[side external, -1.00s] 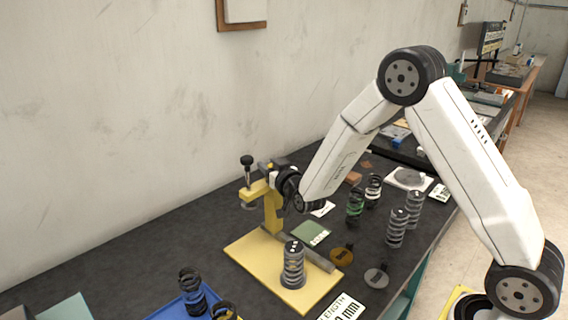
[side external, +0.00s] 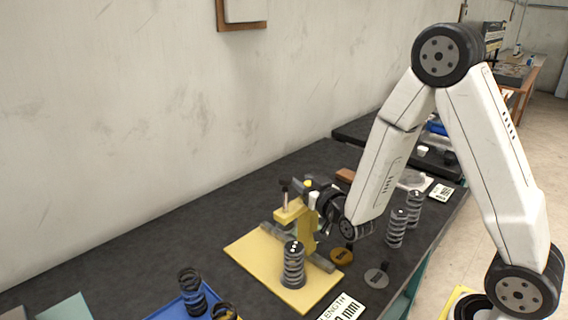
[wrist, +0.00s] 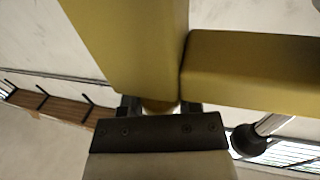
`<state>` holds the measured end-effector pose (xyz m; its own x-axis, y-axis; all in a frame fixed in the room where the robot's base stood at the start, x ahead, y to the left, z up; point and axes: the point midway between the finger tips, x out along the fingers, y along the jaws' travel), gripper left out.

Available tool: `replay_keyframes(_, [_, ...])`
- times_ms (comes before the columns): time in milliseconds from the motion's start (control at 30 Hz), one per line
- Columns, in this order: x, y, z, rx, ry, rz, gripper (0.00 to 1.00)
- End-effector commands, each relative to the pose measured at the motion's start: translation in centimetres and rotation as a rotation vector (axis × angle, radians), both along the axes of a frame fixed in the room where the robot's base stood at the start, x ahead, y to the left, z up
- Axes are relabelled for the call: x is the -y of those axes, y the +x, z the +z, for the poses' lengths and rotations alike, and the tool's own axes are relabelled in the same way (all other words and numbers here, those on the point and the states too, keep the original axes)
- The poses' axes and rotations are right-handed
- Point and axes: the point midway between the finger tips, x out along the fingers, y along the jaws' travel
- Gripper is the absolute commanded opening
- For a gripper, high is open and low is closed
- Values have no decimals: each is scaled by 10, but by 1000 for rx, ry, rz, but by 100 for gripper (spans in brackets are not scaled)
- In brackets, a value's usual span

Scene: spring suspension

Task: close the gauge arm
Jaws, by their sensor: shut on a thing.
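The yellow gauge arm (side external: 290,213) stands on an upright yellow post (side external: 307,238) over the yellow base plate (side external: 262,262). A dark-knobbed plunger (side external: 285,188) passes through its left end. A grey coil spring (side external: 293,268) stands upright on the plate, just below the plunger end in the picture; I cannot tell whether they line up. My gripper (side external: 320,198) is at the post side of the gauge arm. In the wrist view my gripper (wrist: 160,106) is shut on a yellow part of the gauge arm (wrist: 135,45), its fingertips partly hidden behind it.
A blue tray (side external: 180,308) with dark springs is at the front left. Grey springs (side external: 397,228) stand to the right. An orange disc (side external: 342,256) and a grey disc (side external: 376,278) lie right of the plate. The bench behind left is clear.

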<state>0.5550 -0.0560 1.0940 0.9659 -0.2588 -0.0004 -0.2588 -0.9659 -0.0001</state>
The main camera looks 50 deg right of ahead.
Motion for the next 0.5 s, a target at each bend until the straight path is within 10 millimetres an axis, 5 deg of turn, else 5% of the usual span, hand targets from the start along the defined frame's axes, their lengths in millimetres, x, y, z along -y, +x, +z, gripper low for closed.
replay_keyframes(200, [-1,-26,0,0,-1,2,0])
replay_keyframes(500, [0,-34,0,-1,-1,1,0])
